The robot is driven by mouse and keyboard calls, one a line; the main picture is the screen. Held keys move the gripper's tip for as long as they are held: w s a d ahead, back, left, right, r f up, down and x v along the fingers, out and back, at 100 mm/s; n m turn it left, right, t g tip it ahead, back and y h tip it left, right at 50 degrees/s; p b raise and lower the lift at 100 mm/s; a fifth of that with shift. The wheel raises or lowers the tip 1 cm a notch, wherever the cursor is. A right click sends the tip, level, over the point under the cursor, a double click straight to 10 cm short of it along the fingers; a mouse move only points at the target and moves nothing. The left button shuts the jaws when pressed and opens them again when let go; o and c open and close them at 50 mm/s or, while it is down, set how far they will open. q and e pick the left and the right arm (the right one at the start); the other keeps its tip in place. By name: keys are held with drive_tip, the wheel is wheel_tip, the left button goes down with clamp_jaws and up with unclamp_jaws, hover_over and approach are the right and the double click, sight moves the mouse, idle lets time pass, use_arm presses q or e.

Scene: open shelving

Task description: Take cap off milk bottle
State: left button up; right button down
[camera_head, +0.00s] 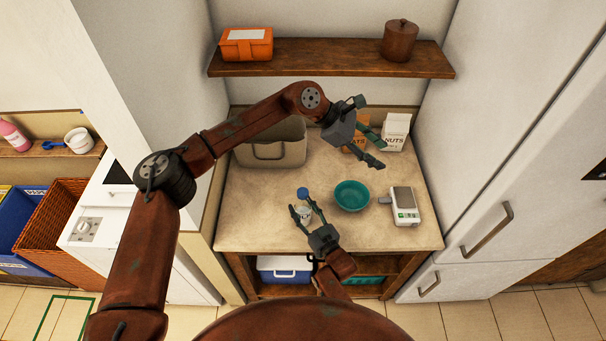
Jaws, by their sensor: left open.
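The milk bottle (304,213) is small and pale with a blue cap (302,193) on top. It is near the front of the counter, left of a teal bowl. My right gripper (304,212) comes from the front with its fingers on either side of the bottle; I cannot tell whether they press on it. My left gripper (375,148) is open and empty. It is above the back of the counter, up and to the right of the bottle, and covers part of a brown carton.
The teal bowl (352,196) and a white scale (404,205) stand right of the bottle. A beige bin (270,150), a brown carton (357,146) and a white nuts carton (395,131) stand at the back. A wooden shelf (330,59) hangs above.

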use_arm(q)
drive_tip(key=w+d+r+n+t+h, duration=0.2)
drive_tip(key=w+r+t+h, duration=0.15)
drive_tip(key=r, duration=0.65)
drive_tip(key=w+d+r+n+t+h, duration=0.25)
drive_tip(key=w+r+h, duration=0.25)
drive_tip(key=r, duration=0.6)
drive_tip(key=w+a+f+n+t+y, duration=0.4)
drive_tip(key=w+a+n+t+y, duration=0.5)
drive_tip(key=w, duration=0.5)
drive_tip(key=g+y, duration=0.9)
drive_tip(key=g, duration=0.5)
hover_over(303, 192)
drive_tip(key=shift+m, duration=0.45)
drive_tip(key=f, duration=2.9)
drive_tip(key=shift+w+f, duration=0.3)
drive_tip(key=shift+f, duration=0.05)
drive_tip(key=shift+s+f+y, duration=0.2)
drive_tip(key=shift+y, duration=0.05)
drive_tip(key=shift+f, duration=3.8)
